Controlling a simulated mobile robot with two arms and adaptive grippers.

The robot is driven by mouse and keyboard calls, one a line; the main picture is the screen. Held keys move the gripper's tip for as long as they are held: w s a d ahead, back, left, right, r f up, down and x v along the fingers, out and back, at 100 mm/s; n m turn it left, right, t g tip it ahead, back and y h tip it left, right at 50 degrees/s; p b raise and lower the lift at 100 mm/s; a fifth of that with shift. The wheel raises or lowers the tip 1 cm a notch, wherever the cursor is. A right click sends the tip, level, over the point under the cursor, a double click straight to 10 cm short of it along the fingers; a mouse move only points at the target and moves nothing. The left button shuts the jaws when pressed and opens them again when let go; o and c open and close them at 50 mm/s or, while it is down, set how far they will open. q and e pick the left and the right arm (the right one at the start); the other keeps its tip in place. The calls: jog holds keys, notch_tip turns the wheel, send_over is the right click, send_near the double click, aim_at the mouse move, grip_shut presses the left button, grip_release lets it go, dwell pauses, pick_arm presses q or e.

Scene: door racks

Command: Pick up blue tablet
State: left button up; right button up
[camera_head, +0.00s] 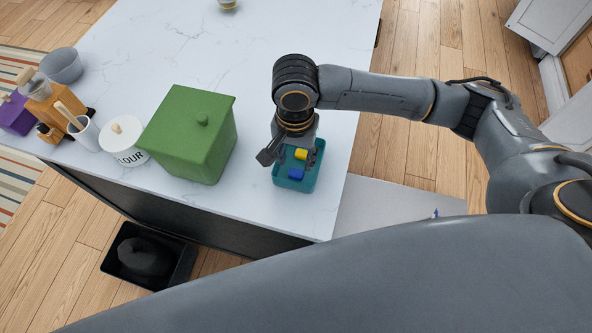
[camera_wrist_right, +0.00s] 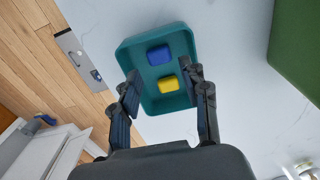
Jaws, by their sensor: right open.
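The blue tablet (camera_head: 296,174) lies in a teal tray (camera_head: 306,186) on the white marble counter, beside a yellow tablet (camera_head: 301,154). In the right wrist view the blue tablet (camera_wrist_right: 159,55) is at the far part of the tray (camera_wrist_right: 124,58), and the yellow tablet (camera_wrist_right: 168,84) is nearer the fingers. My right gripper (camera_head: 292,158) is above the tray, pointing down. In the right wrist view its fingers (camera_wrist_right: 160,84) are spread, with nothing held between them. My left gripper is not in view.
A large green lidded box (camera_head: 190,133) stands left of the tray. A white flour canister (camera_head: 124,141), a grey bowl (camera_head: 62,66) and a utensil cup (camera_head: 84,130) are further left. The tray sits near the counter's right edge.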

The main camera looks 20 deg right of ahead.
aim_at(295, 176)
jog(key=shift+s+f, duration=0.15)
jog(key=shift+f, duration=0.15)
jog(key=f, duration=0.1)
jog(key=f+p, duration=0.1)
jog(key=f, duration=0.1)
jog(key=shift+s+a+f, duration=0.2)
jog(key=shift+s+f, duration=0.05)
jog(key=shift+s, duration=0.15)
jog(key=shift+f, duration=0.6)
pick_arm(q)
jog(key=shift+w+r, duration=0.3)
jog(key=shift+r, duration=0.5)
pick_arm(e)
jog(key=c, duration=0.6)
